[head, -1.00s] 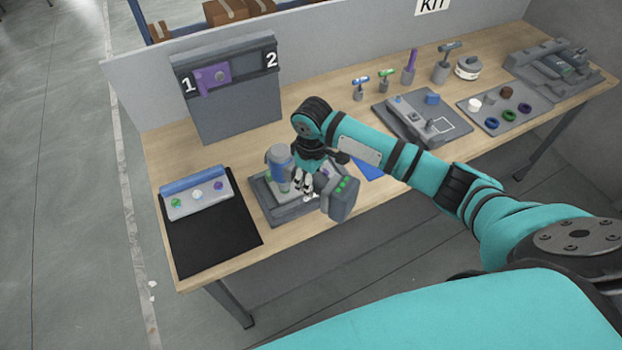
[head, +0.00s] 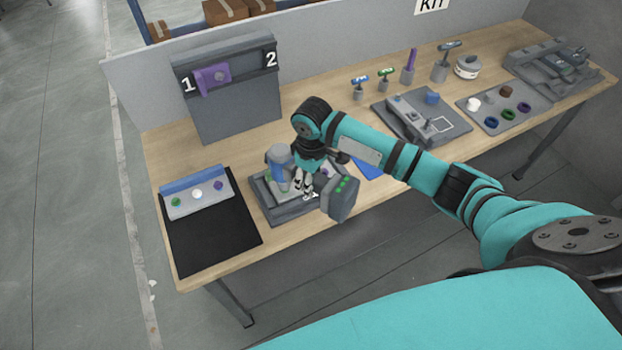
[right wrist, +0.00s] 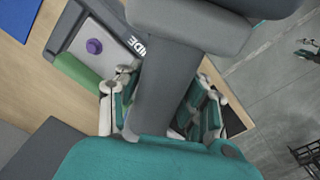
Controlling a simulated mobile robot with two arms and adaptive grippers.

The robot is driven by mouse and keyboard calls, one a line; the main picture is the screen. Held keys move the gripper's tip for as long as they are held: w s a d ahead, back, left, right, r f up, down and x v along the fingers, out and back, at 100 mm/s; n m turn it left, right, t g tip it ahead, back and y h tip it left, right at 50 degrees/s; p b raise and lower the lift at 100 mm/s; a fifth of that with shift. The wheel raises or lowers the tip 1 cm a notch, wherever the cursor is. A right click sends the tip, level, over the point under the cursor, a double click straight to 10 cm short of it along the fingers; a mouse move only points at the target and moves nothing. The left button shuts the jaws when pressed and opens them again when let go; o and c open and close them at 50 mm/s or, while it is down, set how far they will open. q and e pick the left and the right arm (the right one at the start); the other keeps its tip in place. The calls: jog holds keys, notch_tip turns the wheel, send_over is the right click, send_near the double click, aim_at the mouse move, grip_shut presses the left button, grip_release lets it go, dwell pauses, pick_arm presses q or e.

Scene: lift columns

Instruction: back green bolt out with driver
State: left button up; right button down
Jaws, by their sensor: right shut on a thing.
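My right gripper (head: 305,187) is shut on the grip of a grey driver with a blue band (head: 280,157). The driver's grey grip (right wrist: 168,85) runs between the fingers in the right wrist view. Its block with green lights (head: 343,197) sticks out to the right. The driver's head stands nose down over a grey fixture (head: 284,213) on the table. A small patch of green (head: 268,177) shows beside the nose; I cannot tell if it is the green bolt. The nose tip and whatever it touches are hidden. My left gripper is out of view.
Left of the fixture, a black mat (head: 210,245) bears a holder with green, white and purple pieces (head: 197,194). A grey panel marked 1 and 2 (head: 235,115) stands behind. Small tools and trays fill the table's right. A purple knob (right wrist: 94,46) shows in the wrist view.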

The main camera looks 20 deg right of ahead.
jog(key=shift+f, duration=0.45)
dwell(0.8)
jog(key=shift+s+f, duration=0.1)
jog(key=shift+s, duration=0.1)
dwell(0.5)
jog(key=shift+w+r, duration=0.25)
jog(key=shift+r, duration=0.5)
dwell(1.5)
jog(key=shift+r, duration=2.45)
jog(key=shift+r, duration=0.1)
jog(key=shift+r, duration=1.9)
